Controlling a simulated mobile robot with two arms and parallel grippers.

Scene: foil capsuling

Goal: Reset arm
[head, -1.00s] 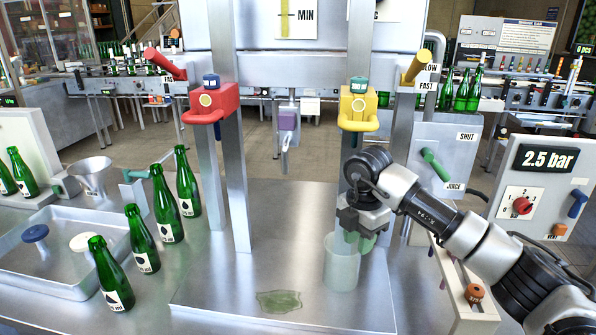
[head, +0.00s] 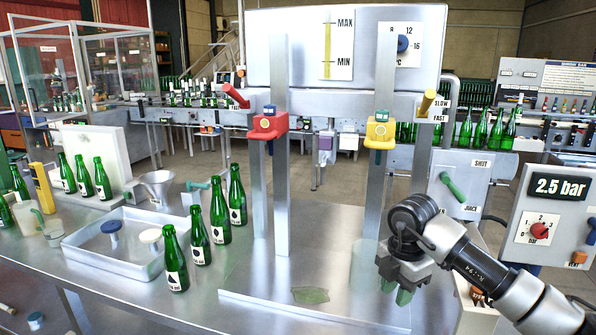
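My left gripper is not in view.
Several green bottles (head: 198,238) stand in a row left of the raised steel plate (head: 255,283). A steel tray (head: 95,263) holds blue and white knobs. Red (head: 267,126) and yellow (head: 380,132) clamps sit on uprights. A control box (head: 545,212) stands right.

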